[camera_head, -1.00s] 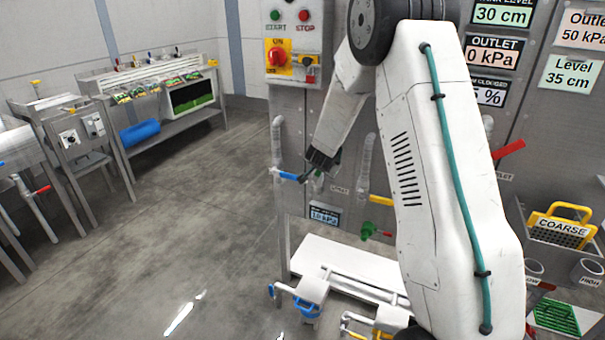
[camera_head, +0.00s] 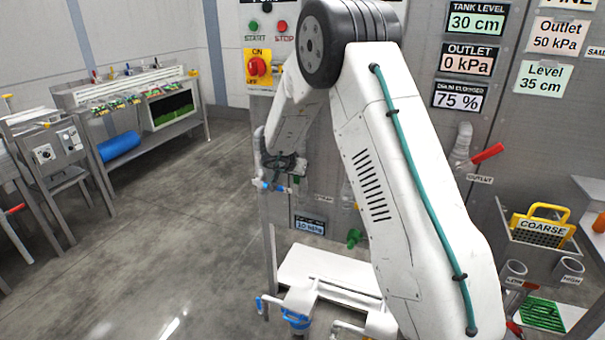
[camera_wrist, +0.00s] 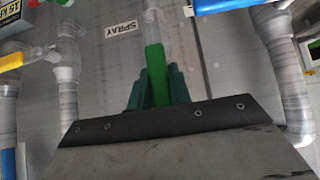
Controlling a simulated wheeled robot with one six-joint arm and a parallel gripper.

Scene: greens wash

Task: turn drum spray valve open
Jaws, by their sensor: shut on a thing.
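The spray valve's bright green lever (camera_wrist: 155,75) stands below the SPRAY label (camera_wrist: 123,27) in the wrist view. My gripper (camera_wrist: 158,90) has its dark green fingers on both sides of the lever and is shut on it. The lever's lower end is hidden behind the gripper body. In the head view my gripper (camera_head: 284,178) is low against the panel, small and partly behind my arm. The spray lever cannot be made out there.
A blue handle (camera_head: 265,185) is close beside my gripper. A yellow lever (camera_wrist: 10,62) and vertical pipes (camera_wrist: 285,80) flank it in the wrist view. A red outlet lever (camera_head: 488,153) and a yellow-handled COARSE basket (camera_head: 543,227) stand right. Open floor (camera_head: 180,220) lies left.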

